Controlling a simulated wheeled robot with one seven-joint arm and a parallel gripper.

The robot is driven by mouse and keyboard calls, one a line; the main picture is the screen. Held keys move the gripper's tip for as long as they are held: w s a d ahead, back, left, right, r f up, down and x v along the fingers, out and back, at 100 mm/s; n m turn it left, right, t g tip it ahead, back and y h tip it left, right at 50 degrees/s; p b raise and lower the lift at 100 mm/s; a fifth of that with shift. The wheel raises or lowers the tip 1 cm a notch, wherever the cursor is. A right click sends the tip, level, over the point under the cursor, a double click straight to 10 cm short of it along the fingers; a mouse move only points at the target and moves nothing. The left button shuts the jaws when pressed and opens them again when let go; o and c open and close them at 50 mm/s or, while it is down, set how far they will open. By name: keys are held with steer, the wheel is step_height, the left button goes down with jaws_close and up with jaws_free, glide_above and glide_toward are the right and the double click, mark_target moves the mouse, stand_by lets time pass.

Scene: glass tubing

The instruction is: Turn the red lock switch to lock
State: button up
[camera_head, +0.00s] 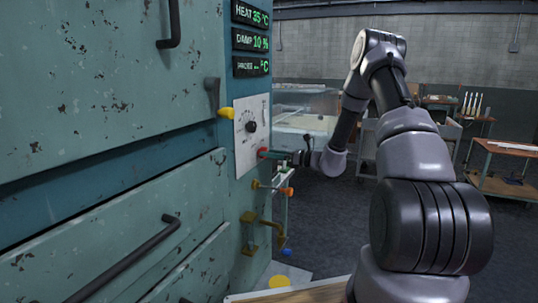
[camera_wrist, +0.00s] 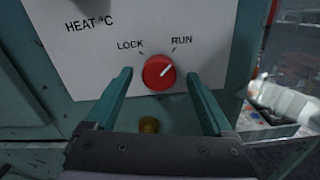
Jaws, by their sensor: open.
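The red lock switch (camera_wrist: 158,73) is a round red knob with a white pointer line, on a white panel (camera_wrist: 90,30) printed "HEAT °C", "LOCK" and "RUN". Its white line points up and right, toward RUN. My gripper (camera_wrist: 158,85) is open, with one teal finger on each side of the knob, and there are gaps between the fingers and the knob. In the head view the red switch (camera_head: 263,152) is a small red spot low on the panel, with my gripper (camera_head: 272,154) right at it. The fingertips are hard to make out there.
A black dial (camera_head: 251,127) sits above the switch, with a yellow knob (camera_head: 226,113) to its left. Below are an orange knob (camera_head: 287,191) and a brass bracket (camera_head: 249,232). A brass-coloured round part (camera_wrist: 149,125) shows below the switch. Dark floor lies to the right.

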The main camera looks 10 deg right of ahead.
steer(key=shift+w+a, duration=0.35)
steer(key=shift+a, duration=0.15)
jaws_close()
steer(key=c, duration=1.4)
jaws_free()
steer(key=shift+o, duration=0.2)
steer(key=shift+n, duration=0.3)
steer(key=shift+s+f+n, duration=0.1)
steer(key=shift+n, duration=4.2)
steer(key=shift+s+f+n, duration=0.1)
steer(key=shift+n, duration=4.2)
